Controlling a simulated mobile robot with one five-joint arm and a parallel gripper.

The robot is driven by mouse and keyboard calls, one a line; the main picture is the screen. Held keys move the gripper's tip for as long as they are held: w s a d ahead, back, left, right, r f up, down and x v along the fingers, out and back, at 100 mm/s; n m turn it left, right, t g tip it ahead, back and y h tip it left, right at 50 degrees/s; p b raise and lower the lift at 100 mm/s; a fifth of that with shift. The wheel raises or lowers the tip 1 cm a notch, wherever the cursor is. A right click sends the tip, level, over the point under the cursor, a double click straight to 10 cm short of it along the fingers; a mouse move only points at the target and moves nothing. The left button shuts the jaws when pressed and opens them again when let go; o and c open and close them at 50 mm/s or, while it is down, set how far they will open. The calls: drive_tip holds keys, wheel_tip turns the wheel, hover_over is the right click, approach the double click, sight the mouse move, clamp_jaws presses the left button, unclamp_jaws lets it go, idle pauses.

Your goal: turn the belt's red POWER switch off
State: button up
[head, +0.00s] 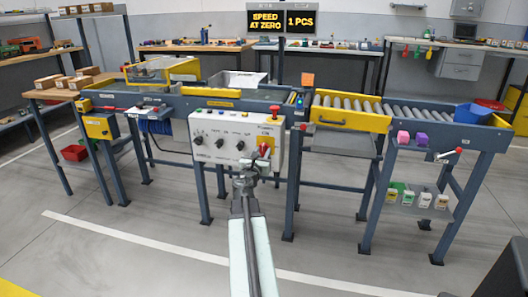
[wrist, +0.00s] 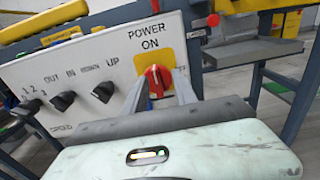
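The red POWER switch (wrist: 155,78) is a rotary knob on a yellow plate (wrist: 166,50) at the right of the white control panel (wrist: 95,62). Its white mark points up, toward the word ON; the label to its right is mostly hidden by a finger. My gripper (wrist: 158,90) has its two fingers apart, one on each side of the knob; I cannot tell whether they touch it. In the head view my gripper (head: 247,170) is in front of the panel (head: 225,143), and the red switch (head: 265,150) shows just beyond it.
Black knobs (wrist: 64,100) labelled OUT, IN and UP are left of the switch. A red-tipped lever (wrist: 213,20) is to the right. The conveyor (head: 350,112) runs behind the panel. The sign (head: 282,20) reads SPEED AT ZERO and 1 PCS. The floor in front is clear.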

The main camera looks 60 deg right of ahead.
drive_tip(key=shift+w+d, duration=0.35)
drive_tip(key=shift+d, duration=0.25)
drive_tip(key=shift+w+d, duration=0.1)
drive_tip(key=shift+w, duration=0.1)
clamp_jaws()
drive_tip(key=shift+a, duration=0.2)
drive_tip(key=shift+d, duration=0.1)
